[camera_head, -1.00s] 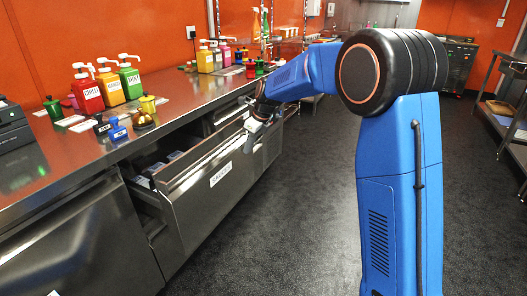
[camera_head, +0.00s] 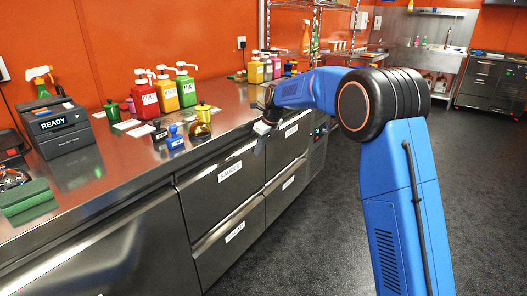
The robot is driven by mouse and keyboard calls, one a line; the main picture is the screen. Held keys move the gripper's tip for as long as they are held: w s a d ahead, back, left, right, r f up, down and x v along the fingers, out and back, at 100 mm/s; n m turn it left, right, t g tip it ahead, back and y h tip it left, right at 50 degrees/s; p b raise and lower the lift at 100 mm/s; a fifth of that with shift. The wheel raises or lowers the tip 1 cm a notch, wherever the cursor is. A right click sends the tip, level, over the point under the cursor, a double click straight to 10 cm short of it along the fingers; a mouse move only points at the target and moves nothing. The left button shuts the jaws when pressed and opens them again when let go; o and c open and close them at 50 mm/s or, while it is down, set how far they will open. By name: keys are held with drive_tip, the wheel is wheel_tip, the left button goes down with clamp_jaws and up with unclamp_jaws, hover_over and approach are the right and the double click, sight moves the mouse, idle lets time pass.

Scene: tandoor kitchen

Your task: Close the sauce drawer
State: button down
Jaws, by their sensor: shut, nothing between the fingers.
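The sauce drawer (camera_head: 229,182) is the upper left drawer of the steel counter, with a white label on its front. Its front looks flush with the cabinet, and no gap or contents show. My gripper (camera_head: 262,127) is at the end of my blue arm, near the counter's front edge, above and to the right of the drawer's label. It is shut and empty. It is small in view, and I cannot tell if it touches the counter or a drawer front.
Red, yellow and green pump bottles (camera_head: 165,92) stand on the counter. A black box reading READY (camera_head: 59,129), a spray bottle (camera_head: 41,80) and small coloured pots (camera_head: 176,139) are there too. A lower drawer (camera_head: 233,237) looks shut. Dark floor (camera_head: 310,215) lies clear right of the counter.

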drive_tip(key=shift+w+a+r, duration=0.25)
drive_tip(key=shift+a, duration=0.05)
drive_tip(key=shift+d, duration=0.1)
